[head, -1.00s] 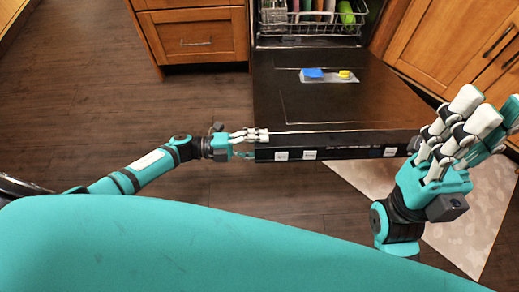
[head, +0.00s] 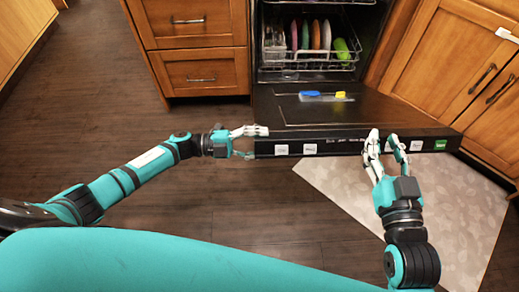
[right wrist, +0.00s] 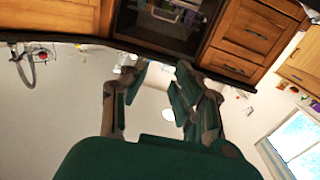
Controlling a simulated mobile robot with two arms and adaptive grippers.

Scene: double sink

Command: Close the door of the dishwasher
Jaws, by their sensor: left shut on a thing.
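The black dishwasher door (head: 330,113) hangs open in the head view, its inner face up and its front edge toward me. The dishwasher's opening (head: 310,40) is behind it. My left gripper (head: 252,143) is shut on the left corner of the door's front edge. My right gripper (head: 385,142) is at the right part of that edge, fingers apart; whether it touches the door is unclear. The right wrist view shows its fingers (right wrist: 158,90) spread with nothing visible between them.
A rack (head: 305,63) with several plates and a green item is inside the dishwasher. Wooden drawers (head: 197,72) stand left, wooden cabinets (head: 450,60) right. A pale mat (head: 340,185) lies below the door. The dark floor (head: 90,90) at left is clear.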

